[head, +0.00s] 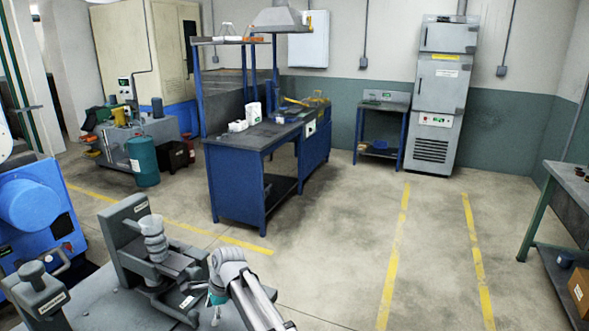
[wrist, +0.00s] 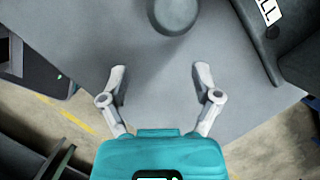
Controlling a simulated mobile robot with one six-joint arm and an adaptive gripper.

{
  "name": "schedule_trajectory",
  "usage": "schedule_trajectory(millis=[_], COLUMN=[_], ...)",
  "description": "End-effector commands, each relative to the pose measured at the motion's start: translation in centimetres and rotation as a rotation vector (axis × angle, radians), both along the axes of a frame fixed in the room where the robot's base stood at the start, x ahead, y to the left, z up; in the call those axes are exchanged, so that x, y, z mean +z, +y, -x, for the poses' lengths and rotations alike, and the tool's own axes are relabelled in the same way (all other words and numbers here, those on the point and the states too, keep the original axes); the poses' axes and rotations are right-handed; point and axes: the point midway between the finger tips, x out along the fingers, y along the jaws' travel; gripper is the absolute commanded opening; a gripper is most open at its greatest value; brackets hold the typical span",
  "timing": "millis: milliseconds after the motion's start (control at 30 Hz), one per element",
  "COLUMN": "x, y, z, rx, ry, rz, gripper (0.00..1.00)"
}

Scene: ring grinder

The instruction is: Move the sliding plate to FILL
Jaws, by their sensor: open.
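My gripper (wrist: 160,80) is open and empty, its two grey fingers spread over a flat grey surface (wrist: 235,105) in the wrist view. A round grey knob or post (wrist: 176,12) stands ahead of the fingertips, apart from them, cut by the top edge. A dark grey part (wrist: 285,45) at the right bears a white label (wrist: 269,10) ending in "LL". In the head view my gripper (head: 215,314) is low over the grey bench, beside a grey fixture (head: 128,262). I cannot tell for certain which piece is the sliding plate.
A blue machine (head: 32,205) stands at the left, with a grey knobbed part (head: 38,285) before it. Beyond are a blue workbench (head: 240,190), a grey cabinet (head: 440,95) and a side table (head: 572,180). Open floor (head: 350,240) with yellow lines lies right of the bench.

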Motion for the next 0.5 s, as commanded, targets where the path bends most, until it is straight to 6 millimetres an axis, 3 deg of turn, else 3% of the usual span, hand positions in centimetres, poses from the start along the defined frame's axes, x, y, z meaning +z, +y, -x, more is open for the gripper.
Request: schedule_trajectory(millis=[33,267,500], x=[0.0,-0.1,-0.1], y=[-2.1,-11.3,-20.9], z=[0.0,-0.5,0.2], rx=[0.027,0.224,0.449], ry=[-0.02,-0.13,-0.22], rz=[0.006,0.049,0.108], gripper=[0.81,0.81,0.81])
